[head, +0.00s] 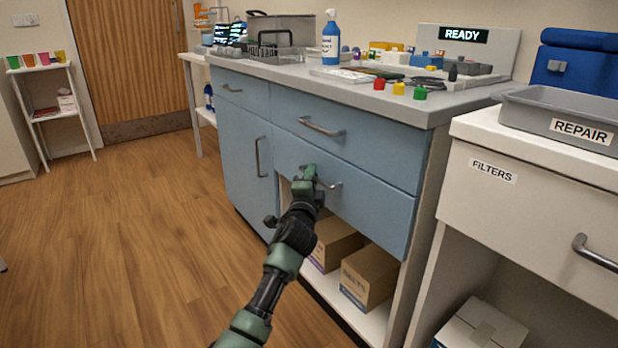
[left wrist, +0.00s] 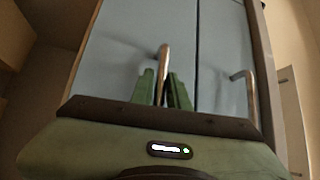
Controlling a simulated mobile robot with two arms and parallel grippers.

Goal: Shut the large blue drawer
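The large blue drawer (head: 372,207) is the lower right front of the blue cabinet, above an open shelf. Its front looks about flush with the drawer above; a small gap would be hard to tell. My left gripper (head: 308,180) is at its metal handle (head: 334,186), covering the handle's left part. In the left wrist view, the green fingers (left wrist: 163,88) stand close on either side of the upright-looking handle (left wrist: 163,58), narrowly spaced around it. The drawer front (left wrist: 125,40) fills the area behind them. My right gripper is in neither view.
Another blue drawer (head: 345,135) sits directly above and a blue door (head: 243,165) is to the left. Cardboard boxes (head: 368,275) stand on the shelf below. A white FILTERS unit (head: 530,210) is close on the right. The wooden floor (head: 130,240) at left is clear.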

